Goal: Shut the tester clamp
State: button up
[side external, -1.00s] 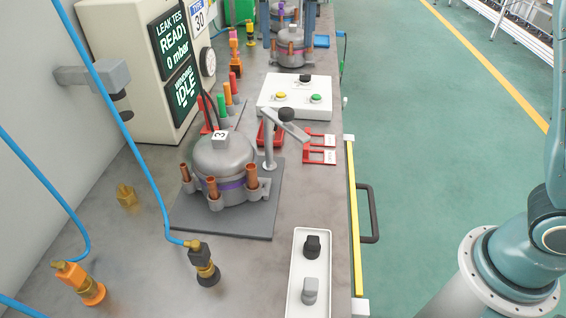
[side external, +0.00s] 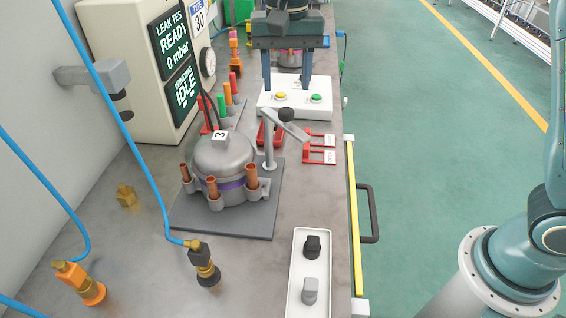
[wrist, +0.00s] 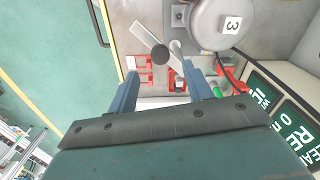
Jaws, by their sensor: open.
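The tester clamp (side external: 286,122) is a grey post with a flat lever and a black knob, beside the compressor. Its lever slants out to the right, not over the compressor; it also shows in the wrist view (wrist: 148,36). The grey compressor (side external: 223,160), labelled 3, stands upright on a dark plate (side external: 250,224), with copper stubs and a purple band. My gripper (side external: 286,86) is open and empty, pointing down over the white button box, behind the clamp. In the wrist view its fingers (wrist: 163,82) are spread, with the clamp knob beyond them.
The white button box (side external: 290,111) has yellow and green buttons; its black one is hidden. Red brackets (side external: 320,148) lie right of the clamp. The tester cabinet (side external: 150,75) stands left, reading READY and IDLE. Blue hoses (side external: 131,135) cross the left side. A white tray (side external: 298,270) lies in front.

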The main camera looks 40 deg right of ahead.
aim_at(286, 110)
jog(key=shift+f, duration=3)
grip_shut()
